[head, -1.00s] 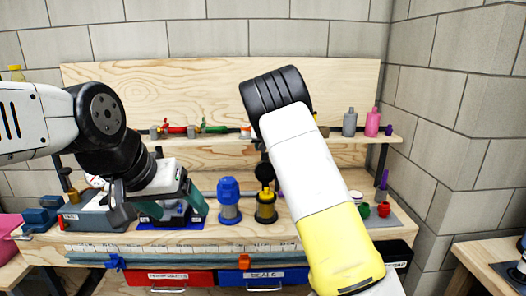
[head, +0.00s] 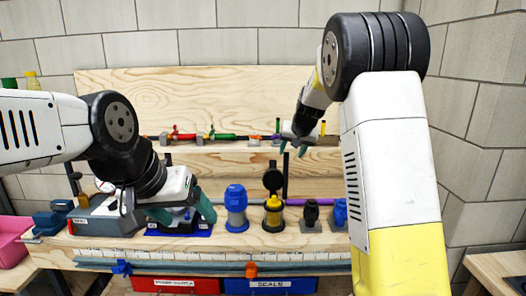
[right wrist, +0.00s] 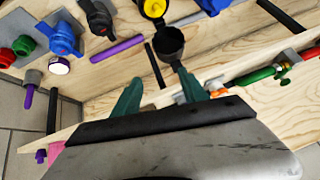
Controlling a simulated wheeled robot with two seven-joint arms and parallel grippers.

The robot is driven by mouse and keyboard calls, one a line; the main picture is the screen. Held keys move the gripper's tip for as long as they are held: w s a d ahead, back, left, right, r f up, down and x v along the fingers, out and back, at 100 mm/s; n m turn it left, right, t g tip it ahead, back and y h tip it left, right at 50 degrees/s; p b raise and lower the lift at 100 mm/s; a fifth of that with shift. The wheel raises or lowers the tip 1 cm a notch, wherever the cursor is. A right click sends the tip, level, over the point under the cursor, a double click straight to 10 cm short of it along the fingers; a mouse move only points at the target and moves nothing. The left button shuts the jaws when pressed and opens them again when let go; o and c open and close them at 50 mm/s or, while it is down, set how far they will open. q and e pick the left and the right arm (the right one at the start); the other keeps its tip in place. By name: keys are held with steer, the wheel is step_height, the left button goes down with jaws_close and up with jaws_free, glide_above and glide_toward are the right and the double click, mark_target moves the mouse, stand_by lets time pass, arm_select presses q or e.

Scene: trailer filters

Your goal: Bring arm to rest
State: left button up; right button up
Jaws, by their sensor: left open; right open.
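My left gripper (head: 182,213) is open, pointing down low over a blue mat (head: 180,231) on the workbench at the left. Whether anything stands between its teal fingers is hard to tell in the head view. My right arm rises large at the right, and its gripper (head: 293,149) reaches to the shelf's front edge. In the right wrist view the right gripper (right wrist: 160,90) has its teal fingers spread with nothing held between them. A black round cup (right wrist: 168,44) lies just beyond the fingertips.
A blue filter housing (head: 236,205) and a yellow one (head: 273,213) stand mid-bench. The shelf (head: 225,149) carries red and green valves. Red (head: 175,286) and blue (head: 270,285) drawers sit below. A grey block wall (head: 475,110) is at the right.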

steer(key=s+d+r+g+y, duration=0.1)
steer(key=s+r, duration=0.2)
steer(key=s, duration=0.8)
steer(key=s+d+r+y, duration=0.1)
steer(key=s+d+r, duration=0.15)
steer(key=s, duration=0.95)
steer(key=s+f+n+h, duration=0.1)
steer(key=s+f, duration=0.2)
steer(key=s, duration=1.4)
steer(key=shift+s+n, duration=0.35)
steer(key=shift+n, duration=0.05)
